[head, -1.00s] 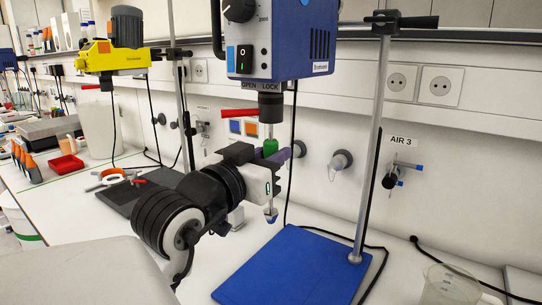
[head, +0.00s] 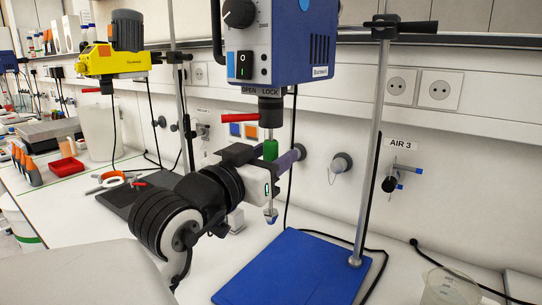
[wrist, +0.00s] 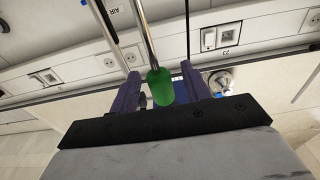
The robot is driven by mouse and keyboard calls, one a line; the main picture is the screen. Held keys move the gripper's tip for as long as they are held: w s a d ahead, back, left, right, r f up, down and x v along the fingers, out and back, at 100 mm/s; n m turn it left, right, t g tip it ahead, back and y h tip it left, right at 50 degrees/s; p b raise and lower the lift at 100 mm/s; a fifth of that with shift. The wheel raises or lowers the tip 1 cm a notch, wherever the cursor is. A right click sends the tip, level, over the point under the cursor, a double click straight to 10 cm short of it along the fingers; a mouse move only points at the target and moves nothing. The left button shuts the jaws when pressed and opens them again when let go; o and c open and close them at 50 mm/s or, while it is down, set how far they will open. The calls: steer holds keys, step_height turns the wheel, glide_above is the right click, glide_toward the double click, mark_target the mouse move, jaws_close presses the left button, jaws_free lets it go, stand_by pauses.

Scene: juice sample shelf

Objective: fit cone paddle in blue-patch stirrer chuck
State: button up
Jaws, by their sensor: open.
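The blue stirrer (head: 280,45) has a blue patch (head: 305,4) at its top edge and a black chuck (head: 271,110) underneath. The chuck's red lever (head: 240,118) points left, below the word OPEN. The cone paddle stands upright below the chuck, with a thin shaft, a green sleeve (head: 270,150) and a small cone (head: 271,216). Its shaft reaches the chuck's underside; how far it goes in is hidden. My gripper (head: 280,157) is open around the sleeve. The wrist view shows the green sleeve (wrist: 159,86) between the purple fingers, with a gap at the right finger.
A blue base plate (head: 290,270) and an upright rod (head: 370,150) stand below and right of the chuck. A yellow stirrer (head: 118,60) stands to the left. A glass beaker (head: 448,288) is at the front right. A black cable lies behind the plate.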

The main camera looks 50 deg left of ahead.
steer(key=b+v, duration=0.3)
steer(key=v, duration=1)
steer(key=shift+s, duration=0.3)
steer(key=shift+f, duration=0.1)
